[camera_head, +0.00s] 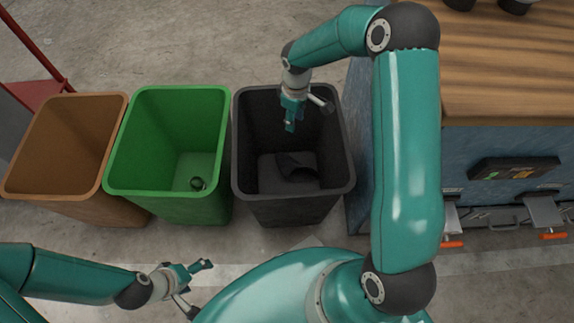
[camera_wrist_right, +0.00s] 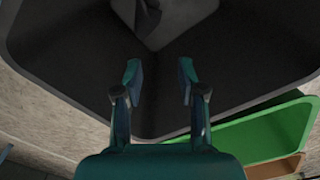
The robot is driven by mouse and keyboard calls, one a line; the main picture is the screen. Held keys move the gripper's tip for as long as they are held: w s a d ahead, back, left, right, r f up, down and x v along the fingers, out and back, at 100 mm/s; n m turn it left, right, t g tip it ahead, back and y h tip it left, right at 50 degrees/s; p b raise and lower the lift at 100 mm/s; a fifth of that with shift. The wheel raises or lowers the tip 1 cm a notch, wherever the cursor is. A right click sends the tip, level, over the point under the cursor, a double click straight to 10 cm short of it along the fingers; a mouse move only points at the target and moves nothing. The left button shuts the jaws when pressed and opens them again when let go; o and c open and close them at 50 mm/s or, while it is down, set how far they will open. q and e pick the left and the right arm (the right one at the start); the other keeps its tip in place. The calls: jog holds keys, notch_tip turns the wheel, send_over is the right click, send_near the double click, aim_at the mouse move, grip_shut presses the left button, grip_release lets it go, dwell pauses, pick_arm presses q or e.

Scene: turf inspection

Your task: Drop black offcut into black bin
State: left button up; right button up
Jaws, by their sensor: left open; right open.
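The black bin (camera_head: 347,175) stands at the right end of a row of bins. The black offcut (camera_head: 297,166), a dark folded-looking piece, lies inside it on the bin's floor. My right gripper (camera_head: 291,118) points down over the black bin's opening, apart from the offcut. In the right wrist view its two fingers (camera_wrist_right: 160,78) are spread with nothing between them, and the black bin's dark walls (camera_wrist_right: 235,55) surround them. My left gripper (camera_head: 200,288) is open and empty, low in front of the bins.
A brown bin (camera_head: 65,205) is at the far left. A wood-topped bench (camera_head: 500,75) with a blue side stands on the right.

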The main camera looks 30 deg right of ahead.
jog(key=shift+o, duration=1.4)
jog(key=shift+o, duration=0.3)
jog(key=o, duration=0.7)
jog(key=shift+c, duration=0.2)
notch_tip(320, 180, up, 6)
jog(key=p, duration=0.4)
jog(key=shift+f, duration=0.25)
